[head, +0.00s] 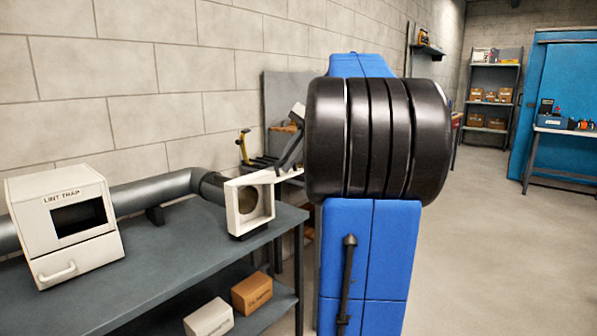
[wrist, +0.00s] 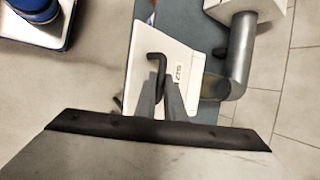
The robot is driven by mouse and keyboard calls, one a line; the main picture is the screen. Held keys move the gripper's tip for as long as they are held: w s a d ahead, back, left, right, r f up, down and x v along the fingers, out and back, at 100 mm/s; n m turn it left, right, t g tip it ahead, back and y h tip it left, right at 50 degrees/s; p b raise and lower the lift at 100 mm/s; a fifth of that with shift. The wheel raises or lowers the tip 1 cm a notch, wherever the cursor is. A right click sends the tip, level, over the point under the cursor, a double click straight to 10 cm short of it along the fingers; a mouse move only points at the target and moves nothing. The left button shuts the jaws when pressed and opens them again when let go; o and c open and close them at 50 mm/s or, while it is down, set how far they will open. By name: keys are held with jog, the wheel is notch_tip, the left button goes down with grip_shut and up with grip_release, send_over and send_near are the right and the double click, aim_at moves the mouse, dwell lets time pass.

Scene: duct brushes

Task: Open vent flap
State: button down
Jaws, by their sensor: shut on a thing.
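The white vent frame (head: 233,208) stands at the end of the grey duct, with its round opening showing. The white vent flap (head: 291,174) sticks out to the right from the frame's top edge, seen nearly edge-on, so it stands open. In the wrist view the flap (wrist: 178,45) is a white panel with a small label. A dark bent handle (wrist: 158,68) is on it. My gripper (head: 281,165) is at the flap; in the wrist view its fingers (wrist: 160,88) are shut on the handle. My dark arm hides part of the area behind.
The duct (head: 150,192) runs along the grey bench (head: 150,262) to a white lint trap box (head: 65,225) at left. A yellow-handled tool (head: 243,140) stands behind the vent. Boxes (head: 252,292) sit on the lower shelf. The floor at right is clear.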

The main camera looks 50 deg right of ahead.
aim_at(282, 174)
jog(key=shift+w+a+r+g, duration=0.1)
jog(key=shift+w+r+g, duration=0.9)
jog(key=shift+w+g, duration=0.1)
jog(key=shift+r, duration=0.1)
jog(key=c, duration=1.8)
grip_release()
jog(key=shift+w, duration=0.2)
jog(key=shift+c, duration=0.2)
jog(key=shift+s+m, duration=0.2)
jog(key=shift+m, duration=0.1)
